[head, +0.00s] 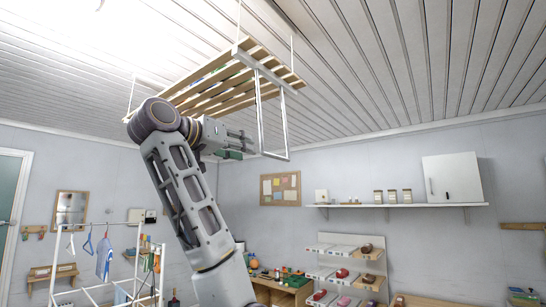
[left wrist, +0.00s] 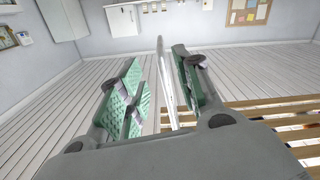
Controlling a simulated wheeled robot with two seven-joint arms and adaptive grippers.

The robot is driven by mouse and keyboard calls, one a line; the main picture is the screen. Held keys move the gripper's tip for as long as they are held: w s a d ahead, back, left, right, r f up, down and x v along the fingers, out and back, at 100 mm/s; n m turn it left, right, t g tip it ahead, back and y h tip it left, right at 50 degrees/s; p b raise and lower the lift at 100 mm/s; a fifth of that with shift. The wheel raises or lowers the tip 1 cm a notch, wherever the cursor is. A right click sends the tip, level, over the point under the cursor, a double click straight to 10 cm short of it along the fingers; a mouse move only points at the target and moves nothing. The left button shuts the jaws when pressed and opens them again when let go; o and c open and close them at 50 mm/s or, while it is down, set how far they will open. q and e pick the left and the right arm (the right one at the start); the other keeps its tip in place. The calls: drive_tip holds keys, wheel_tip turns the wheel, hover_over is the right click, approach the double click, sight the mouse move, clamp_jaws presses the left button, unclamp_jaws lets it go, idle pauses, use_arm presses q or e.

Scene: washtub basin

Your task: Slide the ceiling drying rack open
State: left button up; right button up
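The ceiling drying rack (head: 222,90) has pale wooden slats and hangs on thin rods below the ceiling. A white rectangular bar frame (head: 286,125) hangs down from its right side. My left gripper (head: 245,144) is raised below the slats, just left of the frame's near lower part. In the left wrist view the green-padded fingers of the left gripper (left wrist: 160,88) are apart. A white bar (left wrist: 164,75) of the frame shows between them, closer to the right finger; I cannot tell if it touches. Slats of the rack (left wrist: 265,115) show at right. My right gripper is not in view.
A clothes stand (head: 100,262) with hangers is at lower left. A wall shelf (head: 395,205) with jars and a white cabinet (head: 453,178) are at right. A pinboard (head: 280,188) hangs on the back wall. The space right of the frame under the ceiling is clear.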

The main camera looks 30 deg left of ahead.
sight(272, 156)
use_arm(q)
drive_tip(key=shift+w, duration=0.15)
idle(0.3)
drive_tip(key=w+p, duration=0.1)
drive_tip(key=w, duration=0.2)
drive_tip(key=w+p, duration=0.1)
drive_tip(key=w, duration=0.3)
drive_tip(key=w+d+p, duration=0.1)
drive_tip(key=w+p, duration=0.1)
drive_tip(key=w, duration=0.2)
drive_tip(key=shift+w+r, duration=0.1)
drive_tip(key=shift+w+p, duration=0.4)
drive_tip(key=shift+w, duration=0.75)
clamp_jaws()
